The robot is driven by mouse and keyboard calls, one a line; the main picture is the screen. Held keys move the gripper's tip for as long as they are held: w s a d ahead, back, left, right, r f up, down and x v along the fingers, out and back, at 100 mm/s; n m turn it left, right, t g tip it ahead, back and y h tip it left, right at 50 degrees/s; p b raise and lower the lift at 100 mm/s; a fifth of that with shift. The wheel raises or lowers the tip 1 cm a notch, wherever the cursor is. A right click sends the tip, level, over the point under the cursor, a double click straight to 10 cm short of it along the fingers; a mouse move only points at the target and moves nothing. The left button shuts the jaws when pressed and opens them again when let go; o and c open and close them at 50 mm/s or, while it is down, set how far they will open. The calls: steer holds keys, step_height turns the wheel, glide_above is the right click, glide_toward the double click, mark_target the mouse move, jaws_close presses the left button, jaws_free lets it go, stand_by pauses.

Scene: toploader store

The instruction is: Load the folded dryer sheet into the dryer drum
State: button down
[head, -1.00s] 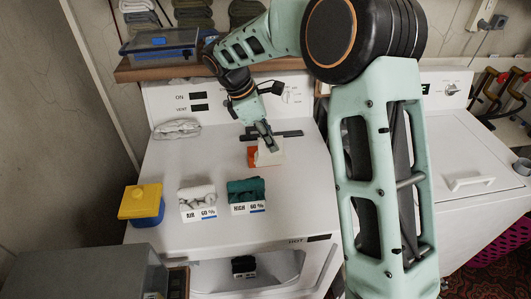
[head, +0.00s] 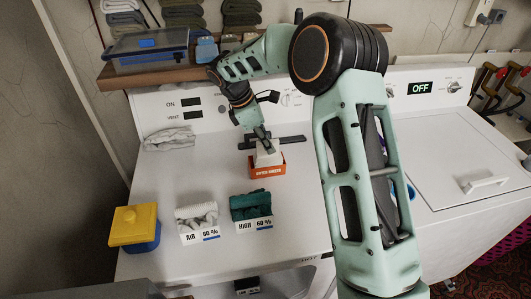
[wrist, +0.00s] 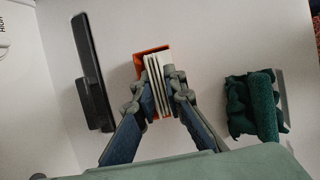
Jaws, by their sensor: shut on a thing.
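My gripper (head: 265,143) is shut on the white folded dryer sheet (head: 268,157) over the dryer's top. An orange box labelled as dryer sheets (head: 266,170) stands directly under it, and the sheet overlaps the box's upper part. In the wrist view, my two fingers (wrist: 157,90) hold white, layered sheet edges (wrist: 155,72) within or just above the orange box (wrist: 151,52); I cannot tell how far they are clear of it. The white dryer (head: 165,208) has a front opening low in the head view, mostly cut off, and the drum is hidden.
A yellow-and-blue tub (head: 134,228), a white cloth bundle (head: 197,222) and a teal cloth bundle (head: 251,210) stand on the dryer top. A dark bar (head: 292,141) lies behind the box. A grey folded cloth (head: 170,138) is back left. A washer (head: 450,165) stands right.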

mark_target(268, 156)
steer(key=f+b, duration=0.1)
steer(key=f, duration=0.1)
steer(key=f+b, duration=0.1)
steer(key=f, duration=0.1)
steer(key=shift+w+a+f, duration=0.1)
steer(key=shift+w+f, duration=0.1)
steer(key=shift+s, duration=0.3)
steer(key=shift+w+f, duration=0.3)
steer(key=shift+w, duration=0.1)
steer(key=c, duration=2.3)
jaws_free()
steer(key=shift+w+f, duration=0.15)
steer(key=shift+w, duration=0.15)
steer(key=o, duration=0.3)
steer(key=shift+s+r, duration=0.2)
steer(key=shift+r, duration=0.2)
steer(key=shift+w, duration=0.15)
steer(key=shift+a+r, duration=0.1)
steer(key=v, duration=1.2)
steer(key=shift+b, duration=0.4)
